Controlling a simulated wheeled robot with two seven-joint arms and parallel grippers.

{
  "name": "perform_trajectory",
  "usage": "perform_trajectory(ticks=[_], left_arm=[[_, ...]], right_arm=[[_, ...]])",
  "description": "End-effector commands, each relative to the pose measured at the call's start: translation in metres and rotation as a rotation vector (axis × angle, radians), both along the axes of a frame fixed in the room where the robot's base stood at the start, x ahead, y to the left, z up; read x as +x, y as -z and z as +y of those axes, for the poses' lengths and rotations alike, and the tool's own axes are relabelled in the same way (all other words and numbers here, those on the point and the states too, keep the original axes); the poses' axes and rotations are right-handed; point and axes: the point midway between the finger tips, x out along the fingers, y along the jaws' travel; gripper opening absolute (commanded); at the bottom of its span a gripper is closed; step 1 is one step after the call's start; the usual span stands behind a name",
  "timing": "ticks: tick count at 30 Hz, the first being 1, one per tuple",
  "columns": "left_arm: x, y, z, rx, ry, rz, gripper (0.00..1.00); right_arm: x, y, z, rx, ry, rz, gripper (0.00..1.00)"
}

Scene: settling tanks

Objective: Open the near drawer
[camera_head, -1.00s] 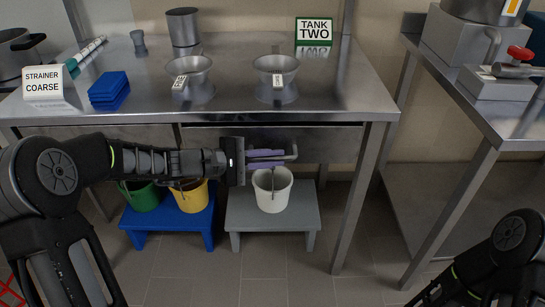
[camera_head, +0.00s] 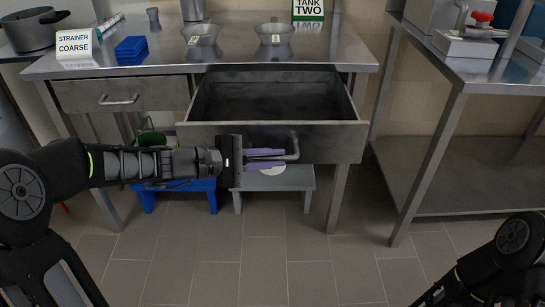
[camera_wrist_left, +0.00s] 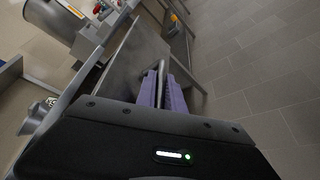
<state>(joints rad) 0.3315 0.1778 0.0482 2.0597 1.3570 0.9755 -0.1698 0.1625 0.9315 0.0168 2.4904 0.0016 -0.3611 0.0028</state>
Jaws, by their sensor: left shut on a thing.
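The near drawer (camera_head: 340,142) is pulled well out from under the steel table, and its inside looks empty. Its bar handle (camera_head: 294,146) sits on the front. My left gripper (camera_head: 268,159) is shut on this handle with its purple fingers. In the left wrist view the fingers (camera_wrist_left: 168,92) close around the bar handle (camera_wrist_left: 160,76), against the grey drawer front. My right arm shows at the bottom right, but its gripper is out of view.
A second drawer (camera_head: 120,94) to the left is shut. A blue stool (camera_head: 204,186) and a grey stool (camera_head: 298,178) stand below. Another steel table (camera_head: 505,84) is at right. The floor in front is clear.

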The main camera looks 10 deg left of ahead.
Motion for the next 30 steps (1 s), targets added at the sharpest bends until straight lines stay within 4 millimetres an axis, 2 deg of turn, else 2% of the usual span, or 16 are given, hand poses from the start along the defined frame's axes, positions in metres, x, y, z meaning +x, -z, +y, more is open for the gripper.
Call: perform_trajectory(ticks=[12, 13, 20, 30], left_arm=[[-0.0022, 0.0006, 0.0000, 0.001, -0.001, 0.002, 0.00], [-0.0022, 0.0006, 0.0000, 0.001, -0.001, 0.002, 0.14], [-0.0021, 0.0002, -0.0003, 0.000, -0.001, 0.001, 0.33], [-0.0034, -0.0013, 0.0020, 0.000, -0.001, 0.000, 0.34]], right_arm=[[0.0004, 0.0009, -0.0003, 0.000, 0.000, -0.001, 0.36], [0.0004, 0.0009, -0.0003, 0.000, 0.000, -0.001, 0.36], [0.0001, 0.0009, -0.0001, 0.000, 0.000, 0.000, 0.36], [-0.0001, -0.0001, 0.0000, 0.000, 0.000, 0.000, 0.36]])
